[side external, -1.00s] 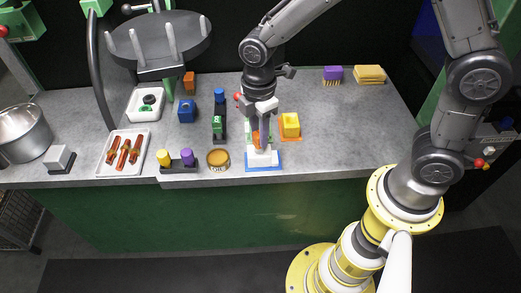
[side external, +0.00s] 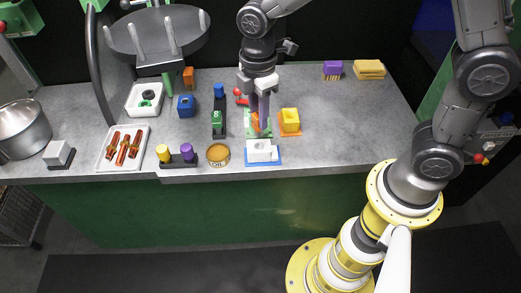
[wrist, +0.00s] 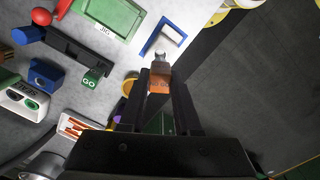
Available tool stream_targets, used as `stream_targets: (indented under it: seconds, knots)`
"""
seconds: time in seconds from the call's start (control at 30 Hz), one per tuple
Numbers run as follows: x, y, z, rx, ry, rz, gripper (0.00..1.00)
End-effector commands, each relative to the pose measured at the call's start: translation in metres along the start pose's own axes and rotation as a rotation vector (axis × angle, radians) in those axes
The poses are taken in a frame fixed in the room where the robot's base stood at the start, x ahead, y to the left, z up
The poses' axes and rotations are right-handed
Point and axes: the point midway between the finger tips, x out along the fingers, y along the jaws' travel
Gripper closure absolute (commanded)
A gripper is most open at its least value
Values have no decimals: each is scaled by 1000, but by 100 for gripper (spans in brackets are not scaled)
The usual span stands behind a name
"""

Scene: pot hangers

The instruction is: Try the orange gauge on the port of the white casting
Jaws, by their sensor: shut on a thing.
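The white casting (side external: 262,147) sits on a blue-edged base at the front edge of the bench. In the wrist view the casting's blue base (wrist: 152,42) shows beyond the gauge tip. My gripper (side external: 261,118) is shut on the orange gauge (side external: 255,122), which also shows between the fingers in the wrist view (wrist: 159,82) with a grey tip pointing away. The gauge is behind the casting in the side view and appears apart from it. The port's opening is hard to make out.
A yellow block on an orange base (side external: 289,121) stands right of my gripper. A dark rack with a green GO piece (side external: 217,118) stands left. A green tray (wrist: 110,15) lies behind the casting.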

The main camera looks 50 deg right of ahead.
Motion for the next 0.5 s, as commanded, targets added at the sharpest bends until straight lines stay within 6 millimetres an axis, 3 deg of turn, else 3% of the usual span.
stream_targets:
  seconds: [0.5]
  knots:
    - [-24,0,0,0,1,2,100]
